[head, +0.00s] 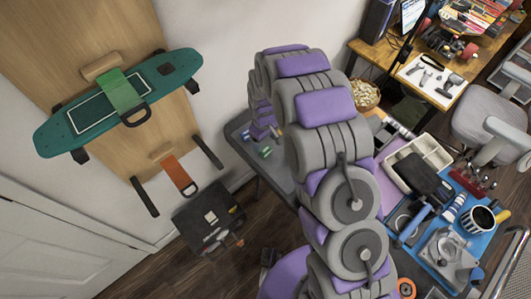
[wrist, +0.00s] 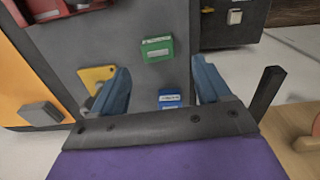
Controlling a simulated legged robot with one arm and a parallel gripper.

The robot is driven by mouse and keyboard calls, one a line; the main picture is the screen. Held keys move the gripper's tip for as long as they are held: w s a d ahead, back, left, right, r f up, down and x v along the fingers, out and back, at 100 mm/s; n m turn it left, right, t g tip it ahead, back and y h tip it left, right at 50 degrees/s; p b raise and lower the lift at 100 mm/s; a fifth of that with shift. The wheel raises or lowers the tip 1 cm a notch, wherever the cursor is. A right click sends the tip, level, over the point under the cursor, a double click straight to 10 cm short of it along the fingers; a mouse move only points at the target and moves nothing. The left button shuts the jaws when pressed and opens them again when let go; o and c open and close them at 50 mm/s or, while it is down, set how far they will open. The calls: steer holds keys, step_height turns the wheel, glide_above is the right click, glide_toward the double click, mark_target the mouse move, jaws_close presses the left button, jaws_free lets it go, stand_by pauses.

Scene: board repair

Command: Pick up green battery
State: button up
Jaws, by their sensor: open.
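The green battery (wrist: 157,48) is a small green block with a pale label. It lies on a grey surface in the wrist view, just beyond the fingertips and between their lines. My gripper (wrist: 162,72) has two blue-grey fingers spread wide apart, with nothing between the tips. A small green item (head: 265,152), apparently the same battery, shows on the grey side table in the head view. My arm hides part of that table and most of the gripper there.
A blue battery (wrist: 169,98) lies between the fingers, nearer the palm. A yellow piece (wrist: 96,76) is by the left finger, and a red object (wrist: 50,10) at upper left. In the head view, the grey table (head: 238,128) stands beside the wall-mounted teal skateboard (head: 62,133).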

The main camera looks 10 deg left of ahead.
mark_target(266, 149)
steer(key=f, duration=0.2)
steer(key=f+b, duration=0.1)
steer(key=f, duration=0.4)
steer(key=shift+s+d+b, duration=0.1)
steer(key=shift+d+b, duration=0.15)
steer(key=shift+b, duration=0.15)
steer(key=shift+r, duration=0.15)
steer(key=c, duration=1)
